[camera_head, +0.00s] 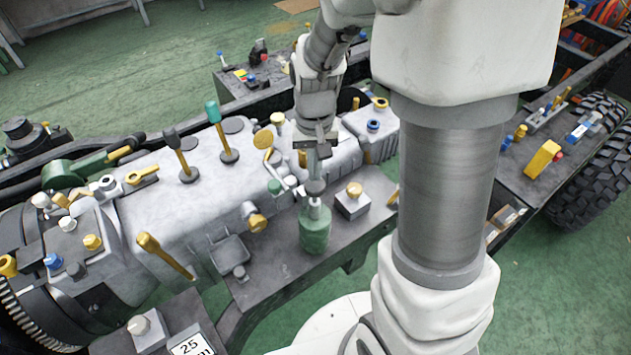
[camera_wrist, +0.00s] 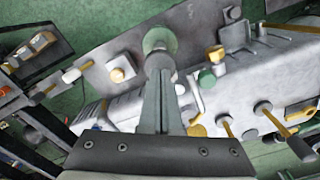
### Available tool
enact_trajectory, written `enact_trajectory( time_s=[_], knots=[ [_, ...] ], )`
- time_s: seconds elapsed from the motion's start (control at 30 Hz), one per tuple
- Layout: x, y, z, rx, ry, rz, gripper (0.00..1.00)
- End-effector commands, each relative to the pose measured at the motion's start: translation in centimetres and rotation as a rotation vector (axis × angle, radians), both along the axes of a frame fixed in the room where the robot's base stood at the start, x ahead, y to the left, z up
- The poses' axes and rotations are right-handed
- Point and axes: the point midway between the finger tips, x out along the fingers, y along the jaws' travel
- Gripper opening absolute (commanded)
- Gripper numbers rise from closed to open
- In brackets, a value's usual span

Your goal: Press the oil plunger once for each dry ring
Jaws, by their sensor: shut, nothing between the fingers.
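The oil bottle (camera_head: 315,232) is green with a grey plunger (camera_head: 315,208) on top. It stands upright on the dark side shelf in front of the grey gearbox. My gripper (camera_head: 314,180) points down right over the plunger, its fingers shut together with nothing between them. In the wrist view my gripper (camera_wrist: 161,80) lines up with the plunger (camera_wrist: 159,62), and the green bottle (camera_wrist: 158,40) shows beyond it. I cannot tell whether the fingertips touch the plunger. I cannot make out which rings are dry.
A grey block with a yellow knob (camera_head: 353,198) stands close to the right of the bottle. A card reading 25 (camera_head: 191,346) lies at the front left. The shelf in front of the bottle is bare.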

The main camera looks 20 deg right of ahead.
Motion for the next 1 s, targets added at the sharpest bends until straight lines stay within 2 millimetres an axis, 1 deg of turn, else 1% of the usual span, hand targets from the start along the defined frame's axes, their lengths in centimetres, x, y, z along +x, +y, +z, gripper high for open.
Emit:
enact_trajectory(
  time_s=[0.47, 1.0],
  knots=[
    [0.0, 0.0, -0.1, 0.000, 0.000, 0.000, 0.00],
    [0.0, 0.0, -2.3, 0.000, 0.001, 0.000, 0.00]
  ],
)
